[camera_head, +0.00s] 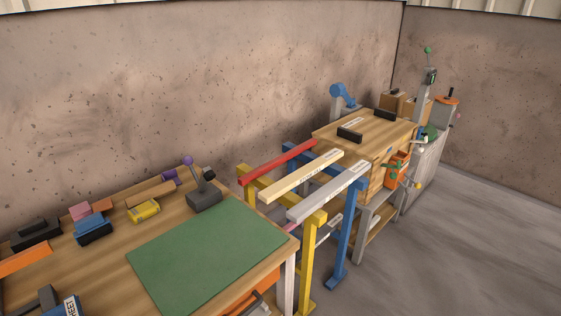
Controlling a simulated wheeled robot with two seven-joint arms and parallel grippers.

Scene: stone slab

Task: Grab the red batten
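The red batten (277,161) is a long thin bar. It lies across a yellow trestle (311,243) and a blue trestle (343,243), against the wall side. A pale wooden batten (301,175) and a light grey batten (329,191) lie beside it on the same trestles, roughly parallel and apart from it. Neither of my grippers shows in the head view.
A workbench (117,261) with a green mat (209,255) stands in front at left, holding several blocks, a yellow item (143,211) and a purple-knobbed lever tool (203,196). A wooden cabinet (378,141) stands beyond the trestles. The floor (480,240) at right is clear.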

